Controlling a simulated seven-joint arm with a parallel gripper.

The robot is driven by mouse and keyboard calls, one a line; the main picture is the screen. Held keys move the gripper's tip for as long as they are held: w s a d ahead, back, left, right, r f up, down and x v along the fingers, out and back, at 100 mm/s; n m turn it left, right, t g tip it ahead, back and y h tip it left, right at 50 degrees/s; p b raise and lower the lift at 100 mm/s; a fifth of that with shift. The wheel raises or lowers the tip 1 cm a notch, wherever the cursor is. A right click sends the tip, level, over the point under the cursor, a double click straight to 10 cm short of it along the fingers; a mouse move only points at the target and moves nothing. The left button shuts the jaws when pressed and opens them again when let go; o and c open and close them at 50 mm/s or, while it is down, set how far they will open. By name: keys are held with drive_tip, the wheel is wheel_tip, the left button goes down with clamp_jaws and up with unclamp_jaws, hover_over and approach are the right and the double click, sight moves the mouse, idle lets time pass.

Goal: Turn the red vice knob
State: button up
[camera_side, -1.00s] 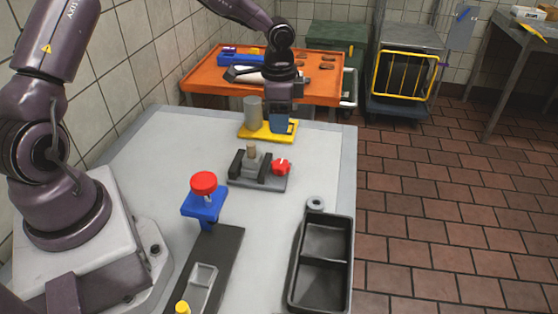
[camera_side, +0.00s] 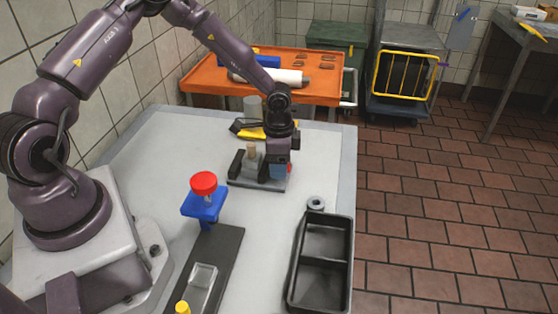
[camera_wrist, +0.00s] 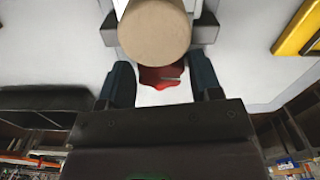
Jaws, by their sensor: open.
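The grey vice (camera_side: 243,180) stands on the white table and holds a beige cylinder (camera_side: 252,150) upright between its jaws. The red vice knob (camera_wrist: 160,76) is on the vice's right side, mostly hidden behind my gripper in the side view. My gripper (camera_wrist: 163,85) is open, with one blue-tipped finger on either side of the knob in the wrist view. A gap shows beside the knob; I cannot tell whether either finger touches it. The beige cylinder (camera_wrist: 154,30) also shows just beyond the knob in the wrist view.
A yellow fixture (camera_side: 250,133) with a grey cylinder stands behind the vice. A blue stand with a red top (camera_side: 203,183) is in front. A black two-part tray (camera_side: 322,265) and a small grey ring (camera_side: 316,203) lie front right. The table right of the vice is clear.

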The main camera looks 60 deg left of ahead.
drive_tip(key=c, duration=0.6)
drive_tip(key=shift+m, duration=1.6)
drive_tip(key=shift+c, duration=0.2)
drive_tip(key=o, duration=0.6)
drive_tip(key=shift+o, duration=0.2)
wheel_tip(320, 180, up, 13)
